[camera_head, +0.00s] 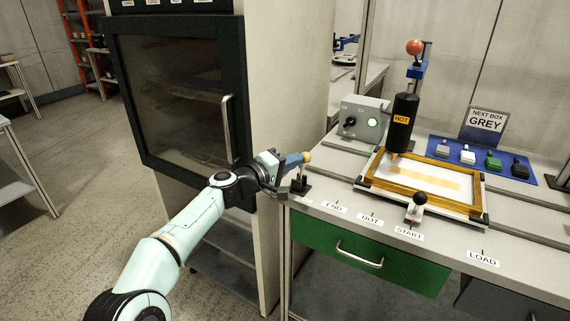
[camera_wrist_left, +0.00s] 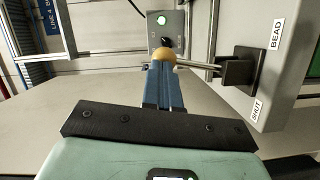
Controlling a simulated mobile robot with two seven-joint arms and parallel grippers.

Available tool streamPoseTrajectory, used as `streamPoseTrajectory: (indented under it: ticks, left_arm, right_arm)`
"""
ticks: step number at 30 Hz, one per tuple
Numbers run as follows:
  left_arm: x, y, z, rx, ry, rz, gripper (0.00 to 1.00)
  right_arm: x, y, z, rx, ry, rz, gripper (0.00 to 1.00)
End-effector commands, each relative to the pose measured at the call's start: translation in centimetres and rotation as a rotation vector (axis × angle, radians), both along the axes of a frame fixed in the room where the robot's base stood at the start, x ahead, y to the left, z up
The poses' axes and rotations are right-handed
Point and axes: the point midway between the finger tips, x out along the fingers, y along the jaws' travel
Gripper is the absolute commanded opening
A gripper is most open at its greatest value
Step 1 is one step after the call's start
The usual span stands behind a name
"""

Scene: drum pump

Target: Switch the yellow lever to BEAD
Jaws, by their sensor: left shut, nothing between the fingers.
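The yellow lever's ball knob (camera_head: 307,157) shows at the tips of my left gripper (camera_head: 298,160), above a black base (camera_head: 301,186) at the bench's left end. In the left wrist view the knob (camera_wrist_left: 168,54) sits right at the shut blue fingers (camera_wrist_left: 165,82); I cannot tell whether they touch. Its metal rod (camera_wrist_left: 198,66) runs to the black block (camera_wrist_left: 237,70), level with a spot between the BEAD label (camera_wrist_left: 277,34) and the SHUT label (camera_wrist_left: 257,109). My right gripper is not in view.
A dark cabinet with a glass door (camera_head: 170,95) stands left of the bench. A wooden-framed tray (camera_head: 425,185), a black HOT cartridge (camera_head: 402,120) and a grey control box (camera_head: 362,120) stand right of the lever. A black-knobbed handle (camera_head: 418,202) is at the tray's front.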

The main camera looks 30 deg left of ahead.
Motion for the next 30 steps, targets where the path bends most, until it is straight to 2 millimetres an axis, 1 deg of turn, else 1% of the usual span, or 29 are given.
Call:
streamPoseTrajectory:
  ticks: [1,6,12,30]
  left_arm:
    - [0.1,-0.3,-0.3,0.032,-0.001,0.004,0.0]
    - [0.1,-1.0,-0.4,0.123,-0.007,0.007,0.0]
    - [0.0,-1.5,-0.5,0.182,-0.011,0.007,0.0]
    - [0.0,-1.6,-0.6,0.213,-0.011,0.011,0.0]
  right_arm:
    - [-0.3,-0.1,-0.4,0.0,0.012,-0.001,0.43]
    - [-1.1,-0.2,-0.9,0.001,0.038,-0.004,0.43]
    - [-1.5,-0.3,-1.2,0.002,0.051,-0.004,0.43]
    - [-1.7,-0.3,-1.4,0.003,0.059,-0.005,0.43]
